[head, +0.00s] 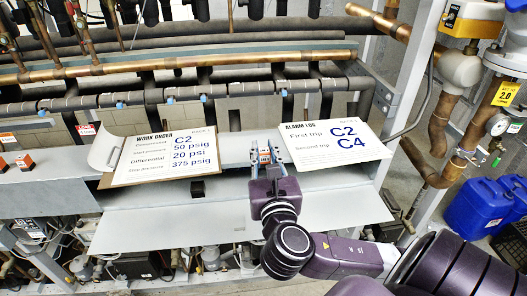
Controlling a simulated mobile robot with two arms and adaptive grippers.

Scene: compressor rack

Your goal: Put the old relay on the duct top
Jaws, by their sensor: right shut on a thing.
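My right gripper (265,152) is in the middle of the head view, over the grey ledge between two white sheets. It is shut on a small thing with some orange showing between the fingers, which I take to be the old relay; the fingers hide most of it. The long grey duct top (219,148) runs across behind and beside the gripper. Whether the held thing touches this surface I cannot tell. My left gripper is not in view.
A work order sheet (165,156) lies left of the gripper, an alarm log sheet (327,142) right of it. An orange-and-black block (25,162) stands at the far left, another (3,165) at the edge. Copper pipes (180,63) run behind. A blue jug (478,208) stands right.

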